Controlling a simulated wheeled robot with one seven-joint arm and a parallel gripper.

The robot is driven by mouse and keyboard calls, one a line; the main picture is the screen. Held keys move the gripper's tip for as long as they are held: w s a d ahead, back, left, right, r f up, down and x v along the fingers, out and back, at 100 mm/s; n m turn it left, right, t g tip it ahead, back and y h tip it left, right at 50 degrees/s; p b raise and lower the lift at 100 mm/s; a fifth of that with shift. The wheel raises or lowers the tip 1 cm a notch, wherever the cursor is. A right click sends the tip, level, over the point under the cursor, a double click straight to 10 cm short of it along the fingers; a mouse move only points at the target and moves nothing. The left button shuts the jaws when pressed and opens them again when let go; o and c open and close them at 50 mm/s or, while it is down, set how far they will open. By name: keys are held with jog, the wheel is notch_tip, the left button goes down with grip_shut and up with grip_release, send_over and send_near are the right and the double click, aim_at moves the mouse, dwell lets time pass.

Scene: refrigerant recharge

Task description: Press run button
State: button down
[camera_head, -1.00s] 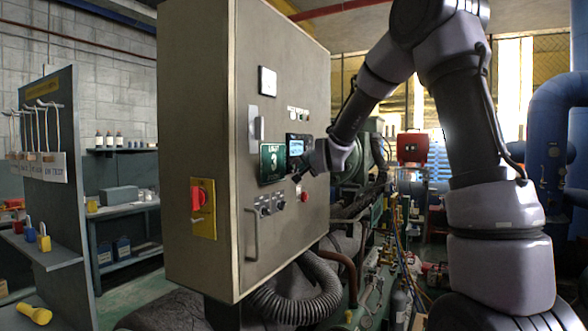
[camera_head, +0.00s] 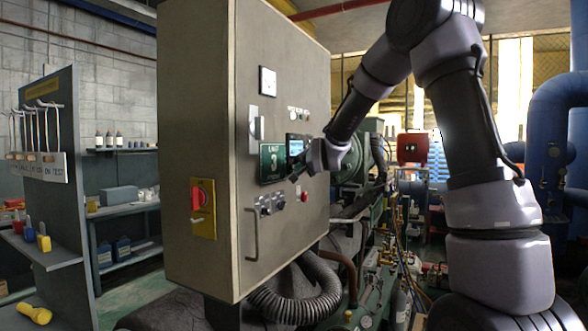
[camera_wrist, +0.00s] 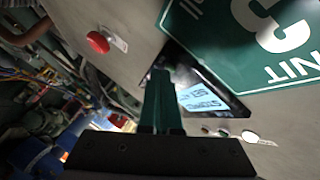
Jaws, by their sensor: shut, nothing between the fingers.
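The control cabinet (camera_head: 282,110) carries a green unit sign with a 3 (camera_head: 271,163) and a small lit display (camera_head: 296,147). Below the sign are two dark round controls (camera_head: 272,205); which control is the run button I cannot tell. A red button (camera_head: 304,196) is to their right and also shows in the wrist view (camera_wrist: 97,42). My gripper (camera_head: 294,178) is shut and empty, in front of the panel just below the display. In the wrist view its green fingers (camera_wrist: 161,78) overlap the display (camera_wrist: 200,97). Small round controls (camera_wrist: 222,132) lie to their right. Contact cannot be told.
A red and yellow rotary switch (camera_head: 202,200) and a door handle (camera_head: 252,234) are on the cabinet. Hoses (camera_head: 295,300) and green machinery (camera_head: 375,280) lie below and behind. A tool board (camera_head: 60,130) stands at the left.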

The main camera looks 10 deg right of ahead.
dwell(0.4)
jog(key=shift+s+d, duration=0.4)
jog(key=shift+d, duration=0.15)
jog(key=shift+d, duration=0.1)
jog(key=s+d, duration=0.1)
jog(key=d, duration=0.1)
jog(key=s+d, duration=0.2)
dwell(0.4)
dwell(0.4)
